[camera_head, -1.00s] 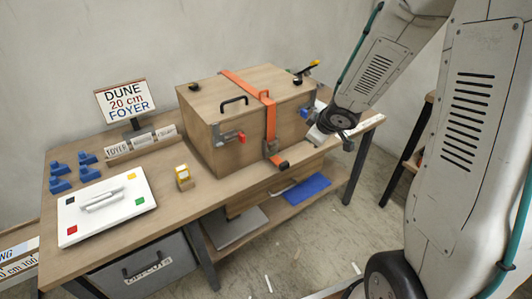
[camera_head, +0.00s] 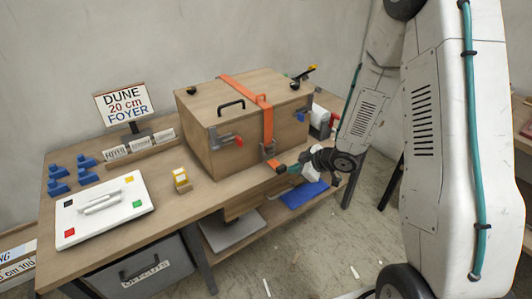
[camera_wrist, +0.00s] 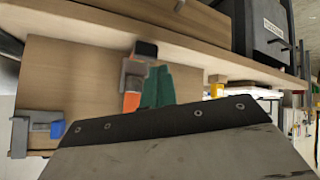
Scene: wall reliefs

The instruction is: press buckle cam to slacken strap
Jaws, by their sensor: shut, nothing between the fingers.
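A wooden box (camera_head: 205,107) stands on the table, with an orange strap (camera_head: 268,122) running over its lid and down its front. A grey buckle (camera_head: 267,151) sits low on the strap at the front. The strap's orange and black tail (camera_head: 278,165) sticks out below it. The buckle (camera_wrist: 132,73) also shows in the wrist view, with orange under it and a black end above. My gripper (camera_head: 292,168) has green fingers, shut and empty, just right of the buckle. In the wrist view the shut fingers (camera_wrist: 158,88) appear right beside the buckle; whether they touch is unclear.
A latch with a red handle (camera_head: 238,141) is on the box's front left; a blue-handled one (camera_head: 301,115) is on the right side. Floor in front is mostly clear.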

